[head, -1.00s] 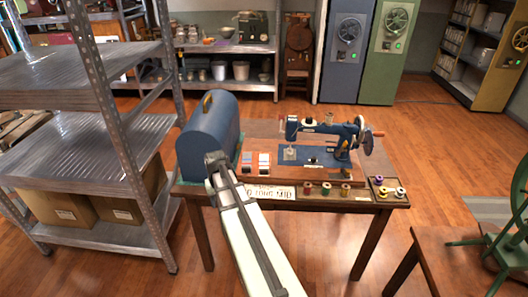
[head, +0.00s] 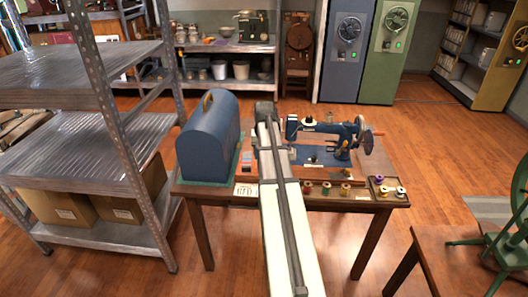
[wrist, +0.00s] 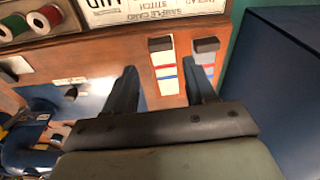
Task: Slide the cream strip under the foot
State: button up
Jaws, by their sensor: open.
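In the wrist view, a cream strip (wrist: 166,73) with red and blue cross lines and a dark block at one end lies on the wooden base. My gripper (wrist: 163,75) is open and empty, its fingers on either side of this strip in the picture; I cannot tell its height above it. A second, greyer strip (wrist: 207,72) lies beside it, partly behind the right finger; it also shows in the head view (head: 247,164). The blue sewing machine (head: 335,135) stands to the right, its foot area (head: 291,153) partly visible. In the head view my arm hides the cream strip and my fingers.
A blue domed case (head: 208,145) stands close on the left in the head view. Thread spools (head: 326,188) line the table's front, with a spool tray (head: 378,197) at the right. A printed card (wrist: 130,12) lies along the front edge. Metal shelving (head: 80,150) stands farther left.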

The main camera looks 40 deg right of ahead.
jog(key=shift+w+d+f, duration=0.15)
jog(key=shift+w+f, duration=0.05)
jog(key=shift+f, duration=1.65)
jog(key=shift+w+d+f, duration=0.1)
jog(key=shift+w+f, duration=0.05)
jog(key=shift+f, duration=1.7)
jog(key=shift+f, duration=0.4)
jog(key=c, duration=0.6)
jog(key=shift+r, duration=0.2)
jog(key=shift+r, duration=1.55)
